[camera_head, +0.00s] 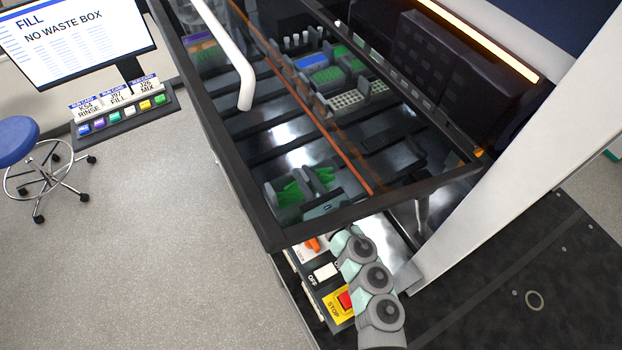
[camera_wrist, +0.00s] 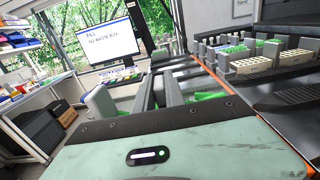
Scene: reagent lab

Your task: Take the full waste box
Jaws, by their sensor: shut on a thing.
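My gripper (camera_head: 304,184) is inside the machine at the near end of its deck, seen through the clear cover in the head view. Its two grey fingers (camera_wrist: 135,98) rise on either side in the wrist view. They are shut on the waste box, a dark grey box with bright green pieces (camera_head: 291,192) showing in it. Green also shows between and right of the fingers in the wrist view (camera_wrist: 210,96). Most of the box is hidden by my gripper and wrist, so I cannot tell whether it touches the deck.
Racks and green-filled trays (camera_head: 328,74) stand farther back on the deck. A dark frame (camera_head: 350,212) edges the cover. A control panel with a red stop button (camera_head: 346,300) is below. The monitor (camera_head: 75,40) reads "FILL NO WASTE BOX". A blue stool (camera_head: 32,142) stands left; floor between is clear.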

